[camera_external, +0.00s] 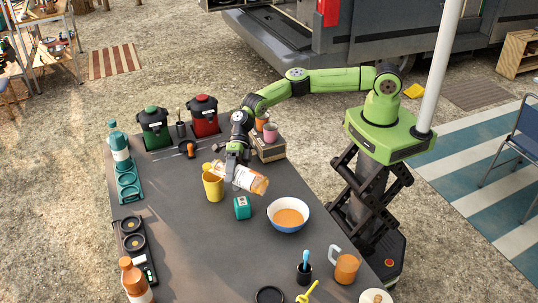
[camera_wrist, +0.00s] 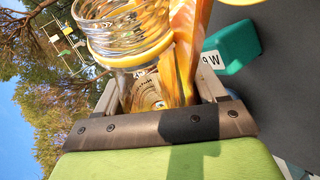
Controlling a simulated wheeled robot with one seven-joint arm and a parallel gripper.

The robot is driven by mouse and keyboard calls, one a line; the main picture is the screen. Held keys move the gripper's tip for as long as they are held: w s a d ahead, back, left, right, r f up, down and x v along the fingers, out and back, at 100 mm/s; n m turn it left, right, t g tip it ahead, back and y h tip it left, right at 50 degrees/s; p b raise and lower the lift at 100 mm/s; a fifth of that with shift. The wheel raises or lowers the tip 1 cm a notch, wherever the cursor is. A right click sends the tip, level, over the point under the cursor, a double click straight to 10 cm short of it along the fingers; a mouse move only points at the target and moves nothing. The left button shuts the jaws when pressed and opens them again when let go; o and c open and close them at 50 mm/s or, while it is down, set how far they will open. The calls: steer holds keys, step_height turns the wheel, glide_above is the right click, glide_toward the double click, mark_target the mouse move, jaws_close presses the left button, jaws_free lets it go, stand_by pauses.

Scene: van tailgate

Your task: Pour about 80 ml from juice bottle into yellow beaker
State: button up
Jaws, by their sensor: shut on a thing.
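The juice bottle (camera_external: 246,178) is clear with orange juice gathered toward its right, lower end. It is tilted far over, close to level, with its neck at the left, just over the rim of the yellow beaker (camera_external: 213,187). The beaker stands upright on the table; its inside is hidden and I cannot tell whether juice is flowing. My gripper (camera_external: 236,168) is shut on the bottle, holding it above the table. In the wrist view the bottle's ridged clear wall (camera_wrist: 130,35) and orange juice show close up between the fingers.
A teal cube (camera_external: 242,207) stands just below the bottle, with a white-and-blue bowl (camera_external: 288,215) to its right. A wooden box (camera_external: 268,149) with cups is behind. Red (camera_external: 204,115) and green (camera_external: 154,127) dispensers stand at the back. The table's middle front is clear.

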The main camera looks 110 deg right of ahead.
steer(key=shift+w+d+m+y, duration=0.1)
steer(key=shift+m+y, duration=0.4)
steer(key=shift+y, duration=0.1)
stand_by(1.1)
steer(key=shift+d+r+m+g+y, duration=0.3)
steer(key=shift+d, duration=0.05)
stand_by(1.2)
